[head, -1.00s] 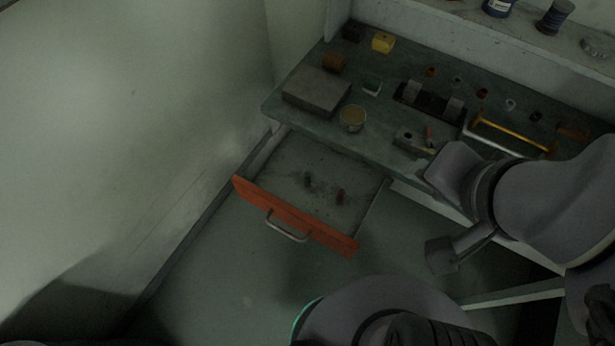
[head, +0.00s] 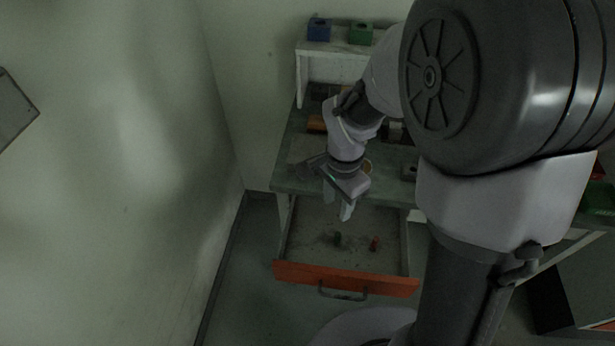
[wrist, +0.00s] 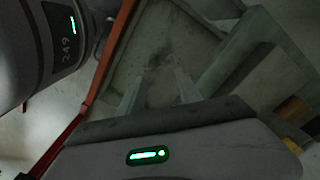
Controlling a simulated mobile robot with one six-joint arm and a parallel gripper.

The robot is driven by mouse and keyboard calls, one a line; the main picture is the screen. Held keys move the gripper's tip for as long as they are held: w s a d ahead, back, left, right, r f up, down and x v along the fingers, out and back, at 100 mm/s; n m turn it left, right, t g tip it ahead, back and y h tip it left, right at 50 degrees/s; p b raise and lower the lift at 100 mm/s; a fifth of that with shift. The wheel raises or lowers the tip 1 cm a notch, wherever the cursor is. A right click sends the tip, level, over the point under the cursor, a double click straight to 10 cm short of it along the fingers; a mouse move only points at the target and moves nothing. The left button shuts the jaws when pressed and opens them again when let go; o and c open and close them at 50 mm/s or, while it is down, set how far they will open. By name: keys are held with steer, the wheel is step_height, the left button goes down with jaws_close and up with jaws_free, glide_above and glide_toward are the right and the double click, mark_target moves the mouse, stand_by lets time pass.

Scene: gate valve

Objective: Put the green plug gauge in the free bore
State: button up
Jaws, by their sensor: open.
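The green plug gauge (head: 337,239) is in the open drawer, small and dark green. A red plug gauge (head: 375,243) is in the drawer to its right. My gripper (head: 338,206) is open and empty, above the back left part of the drawer and apart from the green gauge. In the wrist view its two fingers (wrist: 159,78) point into the drawer with a gap between them; I cannot make out either gauge there. A grey block (head: 409,172) on the bench is mostly hidden by my arm. The free bore cannot be made out.
The drawer's orange front (head: 345,281) with its handle stands out from the bench (head: 285,180). A blue box (head: 319,29) and a green box (head: 361,34) sit on the shelf above. My arm hides much of the bench's right side.

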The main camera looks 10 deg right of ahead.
mark_target(338, 234)
steer(key=f+b, duration=0.1)
steer(key=f, duration=0.2)
steer(key=f+b, duration=0.2)
steer(key=f, duration=0.2)
steer(key=d+f+b, duration=0.1)
steer(key=f, duration=0.3)
steer(key=shift+s+d+f, duration=0.1)
steer(key=shift+f, duration=0.05)
step_height(338, 234, down, 5)
steer(key=b, duration=0.3)
steer(key=shift+d+r, duration=0.15)
steer(key=shift+r, duration=0.05)
steer(key=shift+s+r, duration=0.1)
steer(key=shift+r, duration=0.05)
steer(key=shift+c, duration=1.1)
jaws_close()
